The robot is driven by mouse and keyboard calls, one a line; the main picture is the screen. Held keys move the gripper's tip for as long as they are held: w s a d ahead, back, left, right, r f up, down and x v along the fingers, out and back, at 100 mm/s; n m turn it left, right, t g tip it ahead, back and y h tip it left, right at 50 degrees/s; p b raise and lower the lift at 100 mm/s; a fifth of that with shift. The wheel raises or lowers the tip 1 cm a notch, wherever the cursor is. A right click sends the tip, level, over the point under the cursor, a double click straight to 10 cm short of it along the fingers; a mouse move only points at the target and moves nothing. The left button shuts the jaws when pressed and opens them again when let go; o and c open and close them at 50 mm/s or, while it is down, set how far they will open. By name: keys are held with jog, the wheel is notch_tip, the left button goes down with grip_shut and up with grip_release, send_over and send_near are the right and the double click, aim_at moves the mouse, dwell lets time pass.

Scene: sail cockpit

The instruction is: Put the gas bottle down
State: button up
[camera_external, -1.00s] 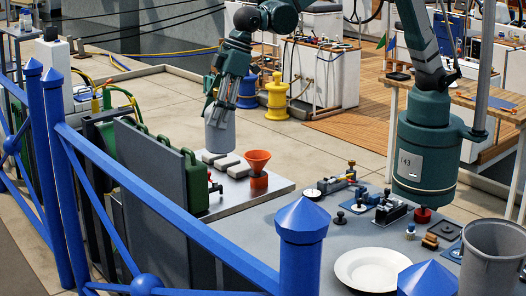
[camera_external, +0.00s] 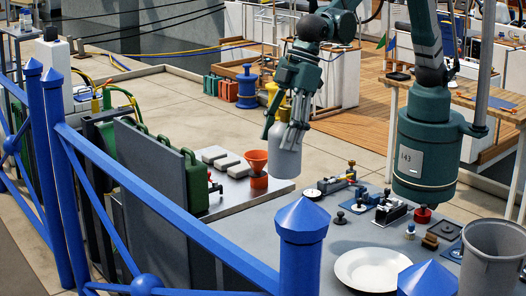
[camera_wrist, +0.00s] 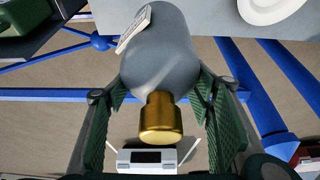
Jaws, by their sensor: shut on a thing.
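The gas bottle (camera_external: 287,162) is a grey cylinder. In the wrist view the bottle (camera_wrist: 162,55) has a brass-coloured cap and a pale label on its side. My gripper (camera_external: 290,132) is shut on it, with green fingers on both sides; the fingers also show in the wrist view (camera_wrist: 163,98). In the external view the bottle hangs nearly upright below the gripper, by the right end of a low metal-topped bench (camera_external: 237,192). Its lower end appears clear of any surface, though its exact height and depth are hard to tell.
A grey worktop (camera_external: 300,262) at right carries tools and a white plate (camera_external: 372,268). A blue railing (camera_external: 170,205) crosses the front.

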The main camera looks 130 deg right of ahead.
aim_at(283, 175)
jog(key=f, duration=0.3)
jog(key=a+f, duration=0.1)
jog(key=f, duration=0.6)
jog(key=shift+s+a, duration=0.2)
jog(key=shift+a, duration=0.1)
jog(key=shift+f, duration=0.5)
notch_tip(283, 175, down, 6)
jog(key=shift+f, duration=0.2)
jog(key=shift+f, duration=1.8)
jog(key=shift+f, duration=0.1)
